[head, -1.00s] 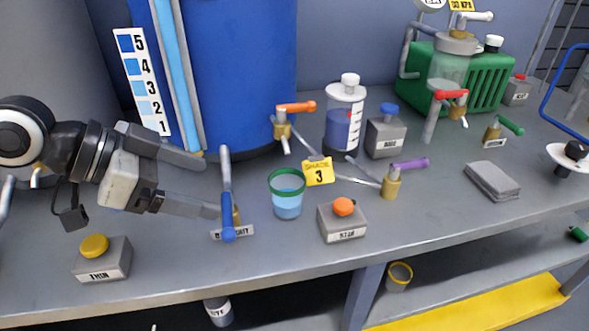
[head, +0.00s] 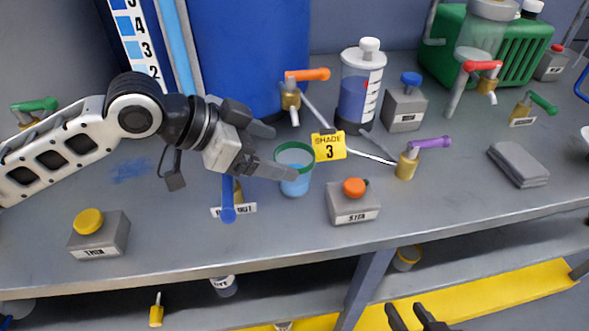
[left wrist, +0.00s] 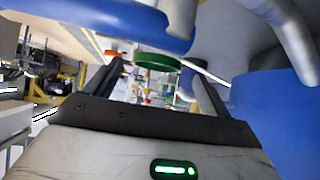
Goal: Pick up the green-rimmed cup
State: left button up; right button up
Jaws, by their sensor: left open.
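The green-rimmed cup (head: 297,187), clear with light blue liquid, stands upright on the bench. My left gripper (head: 284,152) is open and comes in from the left at the cup. Its nearer finger crosses in front of the cup and hides part of it below the rim; its farther finger is behind and left of the rim. Whether either finger touches the cup I cannot tell. In the left wrist view the green rim (left wrist: 156,62) shows between the two fingers. Two dark tips at the head view's bottom edge look like my right gripper (head: 415,318); most of it is cut off.
A blue-handled tap (head: 228,205) stands just left of the cup, under my gripper. A yellow SHADE 3 sign (head: 329,147) is close behind its right side. An orange-button box (head: 353,207) stands right of it, and a purple-handled tap (head: 408,162) beyond.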

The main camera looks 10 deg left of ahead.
aim_at(298, 154)
pick_arm(q)
jog(key=x, duration=0.5)
jog(key=shift+s+d+f, duration=0.1)
jog(key=shift+s, duration=0.1)
jog(key=c, duration=1.1)
jog(key=shift+r, duration=0.7)
jog(key=v, duration=1.8)
jog(key=shift+d+r, duration=0.2)
jog(key=shift+r, duration=0.2)
